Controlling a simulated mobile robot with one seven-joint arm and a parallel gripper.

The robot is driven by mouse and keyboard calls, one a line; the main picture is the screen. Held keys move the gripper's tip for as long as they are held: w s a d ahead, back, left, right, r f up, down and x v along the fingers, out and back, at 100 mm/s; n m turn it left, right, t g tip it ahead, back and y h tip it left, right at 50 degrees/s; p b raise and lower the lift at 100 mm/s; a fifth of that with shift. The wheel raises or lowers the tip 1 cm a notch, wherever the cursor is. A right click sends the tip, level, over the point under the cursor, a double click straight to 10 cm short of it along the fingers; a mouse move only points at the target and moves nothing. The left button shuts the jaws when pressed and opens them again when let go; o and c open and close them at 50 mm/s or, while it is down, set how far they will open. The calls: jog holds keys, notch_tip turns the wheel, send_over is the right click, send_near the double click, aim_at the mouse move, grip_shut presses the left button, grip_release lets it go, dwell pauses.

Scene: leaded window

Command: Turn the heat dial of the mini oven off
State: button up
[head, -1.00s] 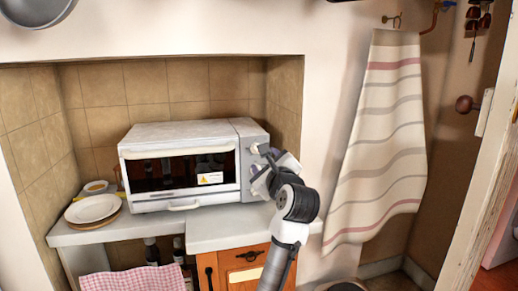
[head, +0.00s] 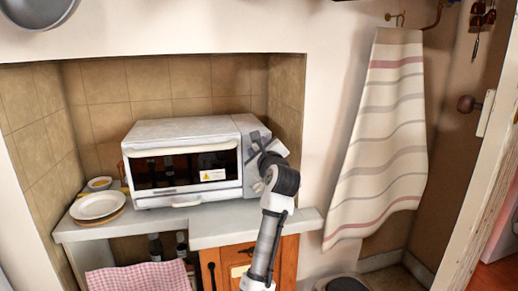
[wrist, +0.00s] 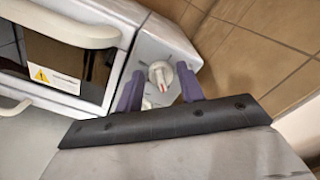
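The white mini oven (head: 180,127) stands on the counter in the tiled niche, its glass door closed. In the wrist view the oven's control panel (wrist: 152,46) shows a pale round dial (wrist: 160,74) with a raised grip and a small reddish mark. Part of a second pale knob (wrist: 147,103) shows below it. My gripper (wrist: 160,88) is open, with one purple finger on each side of the upper dial and visible gaps between. I cannot tell whether the fingertips reach around it. In the head view my gripper (head: 262,152) covers the panel and hides the dials.
Plates (head: 97,205) and a small bowl (head: 100,183) sit on the counter (head: 225,230) left of the oven. A striped towel (head: 380,140) hangs on the right. The niche's tiled side wall (wrist: 265,50) is close to the right of the panel.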

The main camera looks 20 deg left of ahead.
jog(key=c, duration=0.6)
